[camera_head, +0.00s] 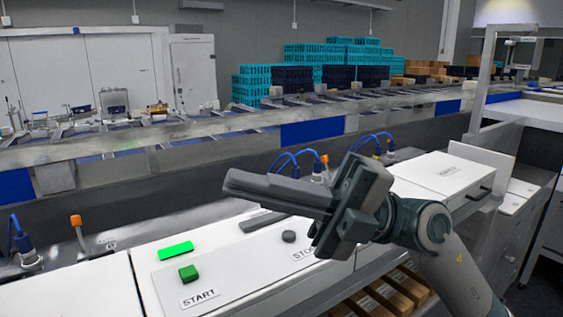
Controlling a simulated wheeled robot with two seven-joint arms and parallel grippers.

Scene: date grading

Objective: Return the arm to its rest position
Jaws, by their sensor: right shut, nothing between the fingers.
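My right arm comes in from the lower right. My right gripper (240,184) is shut and empty, held above the white control panel (225,262) with its fingers pointing left. On the panel are a green START button (188,273), a lit green rectangle (176,251) and a dark grey STOP button (289,236). The gripper is apart from the START button, up and to its right. Its body covers part of the panel and of the STOP label. My left gripper is not in view.
A long conveyor line (310,130) runs behind the panel. Blue cables with orange connectors (76,221) stand along the machine. A white cabinet top (437,172) is at the right, cardboard boxes (390,298) sit below, and teal crates (305,53) are stacked far back.

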